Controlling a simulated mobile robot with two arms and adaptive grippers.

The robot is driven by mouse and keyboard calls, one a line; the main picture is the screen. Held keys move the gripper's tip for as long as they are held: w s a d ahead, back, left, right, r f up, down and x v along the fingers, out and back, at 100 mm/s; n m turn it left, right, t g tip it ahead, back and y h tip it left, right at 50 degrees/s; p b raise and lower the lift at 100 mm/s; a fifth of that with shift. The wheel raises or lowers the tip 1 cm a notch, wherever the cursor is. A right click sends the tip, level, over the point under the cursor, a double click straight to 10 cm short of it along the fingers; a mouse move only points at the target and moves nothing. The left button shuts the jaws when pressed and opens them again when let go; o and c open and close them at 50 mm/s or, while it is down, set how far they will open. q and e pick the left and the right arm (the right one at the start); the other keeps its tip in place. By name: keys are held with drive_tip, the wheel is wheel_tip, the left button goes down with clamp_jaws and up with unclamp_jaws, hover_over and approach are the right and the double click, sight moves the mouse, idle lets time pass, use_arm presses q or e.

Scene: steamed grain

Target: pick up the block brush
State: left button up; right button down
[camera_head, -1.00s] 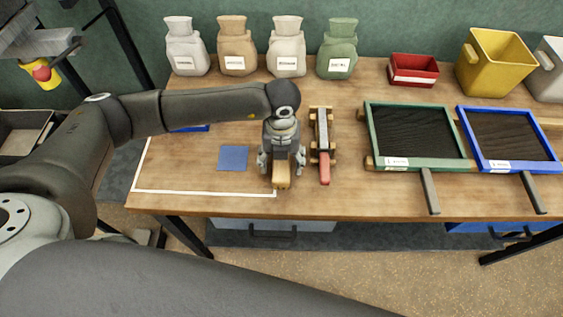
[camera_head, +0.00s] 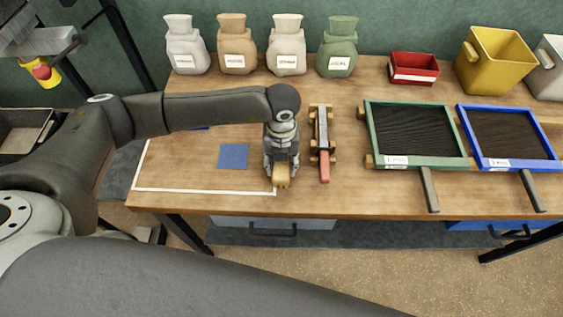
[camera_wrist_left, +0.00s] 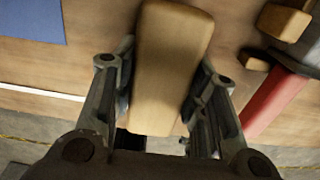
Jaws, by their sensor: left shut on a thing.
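The block brush (camera_head: 282,182) shows as a tan wooden block near the front of the table, just left of a tool with a red handle. My left gripper (camera_head: 281,168) is above it, pointing down, and is shut on it. In the left wrist view the block brush (camera_wrist_left: 168,60) lies between the two fingers of my left gripper (camera_wrist_left: 165,92), one on each side. Its underside is hidden, and I cannot tell whether it rests on the table. My right gripper is not in view.
The red-handled tool (camera_head: 324,166) lies close on the right. A blue square (camera_head: 233,156) lies to the left inside a white outline. Green-framed (camera_head: 464,152) and blue-framed (camera_head: 551,152) trays are on the right. Several sacks, a red bin (camera_head: 413,68) and a yellow bin (camera_head: 495,60) line the back.

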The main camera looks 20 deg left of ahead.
use_arm(q)
drive_tip(key=shift+r, duration=0.1)
drive_tip(key=shift+r, duration=0.2)
wheel_tip(320, 180, up, 2)
drive_tip(key=shift+r+b, duration=0.1)
drive_tip(key=shift+b, duration=0.75)
drive_tip(key=s+r, duration=0.1)
drive_tip(key=s+d+r, duration=0.1)
drive_tip(key=r, duration=0.1)
drive_tip(key=s+r+b, duration=0.1)
drive_tip(key=r, duration=0.1)
drive_tip(key=shift+s+d, duration=0.3)
drive_tip(key=shift+d, duration=0.1)
drive_tip(key=s+d+r+b, duration=0.1)
drive_tip(key=s+d+r, duration=0.3)
drive_tip(key=s, duration=0.5)
drive_tip(key=shift+d+r+b, duration=0.15)
drive_tip(key=shift+r+b, duration=0.25)
drive_tip(key=shift+r, duration=0.2)
